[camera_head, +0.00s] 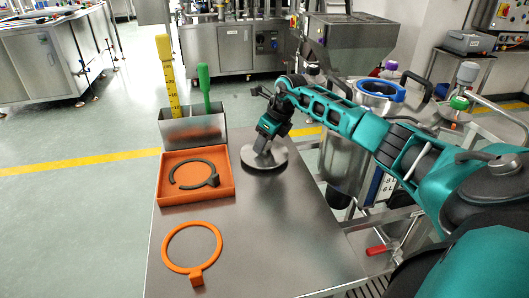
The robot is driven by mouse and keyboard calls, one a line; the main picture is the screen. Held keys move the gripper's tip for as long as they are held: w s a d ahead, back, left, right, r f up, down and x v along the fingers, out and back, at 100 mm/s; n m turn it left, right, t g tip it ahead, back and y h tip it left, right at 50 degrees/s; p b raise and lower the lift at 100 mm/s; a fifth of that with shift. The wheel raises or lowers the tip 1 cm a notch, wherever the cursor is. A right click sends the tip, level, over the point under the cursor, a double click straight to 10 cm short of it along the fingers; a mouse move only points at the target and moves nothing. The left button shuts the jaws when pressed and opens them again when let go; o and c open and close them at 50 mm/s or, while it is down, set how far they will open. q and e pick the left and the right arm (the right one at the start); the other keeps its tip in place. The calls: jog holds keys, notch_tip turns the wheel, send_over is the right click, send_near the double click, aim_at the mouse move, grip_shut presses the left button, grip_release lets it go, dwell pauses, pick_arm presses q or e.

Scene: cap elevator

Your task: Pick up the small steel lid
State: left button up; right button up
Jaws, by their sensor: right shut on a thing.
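The small steel lid (264,157) is a round, shiny grey disc near the right edge of the steel table, right of the orange tray. My right gripper (263,147) points down over the middle of the lid and is shut on it. The grasped part is hidden by the gripper itself. The lid looks level and lies at or just above the table; I cannot tell whether it touches. My left gripper is not in view.
An orange tray (195,199) holding dark ring-shaped pieces stands left of the lid. Behind it, a steel box (193,130) holds a yellow and a green upright tool. An orange ring (165,246) lies in front. A steel vessel with a blue rim (382,90) stands right.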

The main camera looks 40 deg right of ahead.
jog(key=shift+r, duration=0.2)
notch_tip(320, 180, up, 20)
jog(key=p, duration=0.1)
jog(key=shift+f, duration=0.15)
jog(key=shift+a, duration=0.1)
dwell(0.4)
